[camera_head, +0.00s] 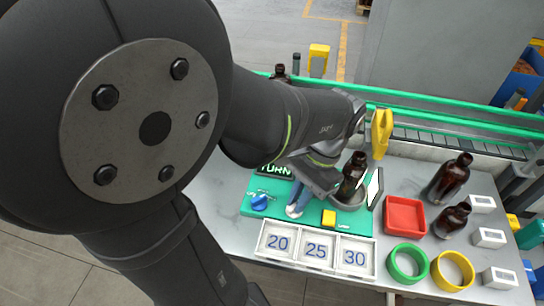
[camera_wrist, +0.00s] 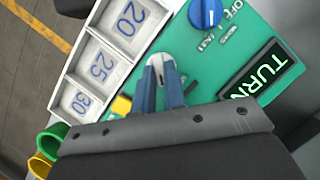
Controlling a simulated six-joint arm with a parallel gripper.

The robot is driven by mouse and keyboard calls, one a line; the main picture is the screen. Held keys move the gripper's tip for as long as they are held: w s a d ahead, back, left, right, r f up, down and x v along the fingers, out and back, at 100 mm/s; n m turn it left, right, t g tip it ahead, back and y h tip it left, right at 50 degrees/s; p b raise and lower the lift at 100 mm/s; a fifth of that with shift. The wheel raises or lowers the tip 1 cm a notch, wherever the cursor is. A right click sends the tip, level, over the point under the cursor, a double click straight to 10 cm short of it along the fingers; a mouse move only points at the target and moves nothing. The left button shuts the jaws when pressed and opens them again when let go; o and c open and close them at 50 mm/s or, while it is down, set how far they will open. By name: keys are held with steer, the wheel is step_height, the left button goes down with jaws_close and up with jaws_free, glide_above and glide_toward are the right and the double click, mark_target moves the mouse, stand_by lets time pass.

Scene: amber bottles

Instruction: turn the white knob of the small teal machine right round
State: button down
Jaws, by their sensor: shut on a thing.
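The small teal machine (camera_head: 249,209) stands on the grey table, mostly below my arm in the head view. Its teal top (camera_wrist: 203,68) fills the middle of the wrist view. The white knob (camera_wrist: 157,63) shows as a pale shape between the blue fingertips of my gripper (camera_wrist: 160,72). The gripper is shut on it, and the fingers cover most of it. In the head view my gripper (camera_head: 296,207) is low over the machine's top, and the knob is hardly visible there. An amber bottle (camera_head: 352,175) stands in a grey cup (camera_head: 350,197) on the machine.
The machine also carries a blue knob (camera_head: 259,201), a TURN sign (camera_wrist: 262,72) and a yellow block (camera_head: 328,217). A white tray (camera_head: 316,264) marked 20, 25, 30 lies in front. A red tray (camera_head: 405,216), green ring (camera_head: 408,262), yellow ring (camera_head: 452,270) and bottles (camera_head: 454,171) stand right.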

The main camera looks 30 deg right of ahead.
steer(key=m+t, duration=0.1)
steer(key=m, duration=0.1)
steer(key=m+t, duration=0.1)
steer(key=m, duration=0.2)
steer(key=shift+s, duration=0.2)
steer(key=shift+m, duration=0.3)
steer(key=c, duration=1.5)
jaws_free()
steer(key=v, duration=1.7)
steer(key=shift+s+a+r, duration=0.2)
steer(key=shift+s+r, duration=0.05)
steer(key=shift+r, duration=0.05)
steer(key=shift+f, duration=0.1)
